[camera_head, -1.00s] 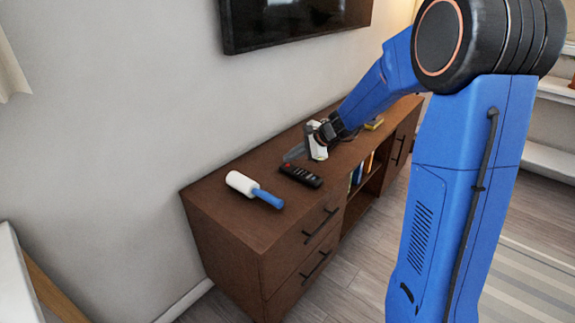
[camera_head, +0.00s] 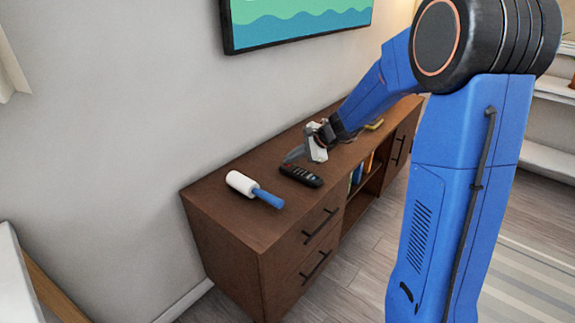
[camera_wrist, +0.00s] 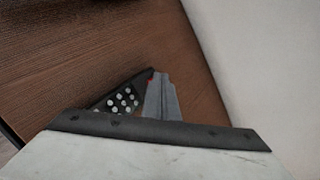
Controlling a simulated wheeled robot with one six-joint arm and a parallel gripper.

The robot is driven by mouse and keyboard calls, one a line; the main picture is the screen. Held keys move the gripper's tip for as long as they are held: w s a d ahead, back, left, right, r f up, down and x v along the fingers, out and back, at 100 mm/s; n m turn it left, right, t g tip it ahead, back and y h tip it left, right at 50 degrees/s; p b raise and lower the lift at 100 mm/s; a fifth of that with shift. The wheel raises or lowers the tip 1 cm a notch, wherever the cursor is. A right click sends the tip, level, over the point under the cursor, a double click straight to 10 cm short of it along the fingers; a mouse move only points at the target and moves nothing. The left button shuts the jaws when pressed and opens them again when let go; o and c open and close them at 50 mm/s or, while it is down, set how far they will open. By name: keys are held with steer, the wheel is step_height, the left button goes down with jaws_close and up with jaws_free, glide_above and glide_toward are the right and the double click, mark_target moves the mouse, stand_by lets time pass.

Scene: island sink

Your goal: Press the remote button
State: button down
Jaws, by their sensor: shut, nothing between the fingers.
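The black remote (camera_head: 301,175) lies on top of the brown cabinet. In the wrist view the remote (camera_wrist: 122,99) shows pale round buttons and a bit of red at its far end. My gripper (camera_head: 294,154) is shut and empty, with its fingertips at the remote's far end. In the wrist view my shut fingers (camera_wrist: 161,96) cover part of that end, beside the red spot. I cannot tell whether the tips touch it. The wall screen (camera_head: 295,20) is lit with a teal and blue wave picture.
The brown cabinet (camera_head: 228,209) stands against the grey wall. A lint roller (camera_head: 254,189) with a white head and blue handle lies left of the remote. Books (camera_head: 359,172) stand in the open shelf. A small yellowish item (camera_head: 374,124) sits behind my arm.

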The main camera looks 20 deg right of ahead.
steer(key=shift+r, duration=0.5)
steer(key=shift+r, duration=0.1)
step_height(320, 180, up, 6)
steer(key=shift+f, duration=0.1)
stand_by(0.5)
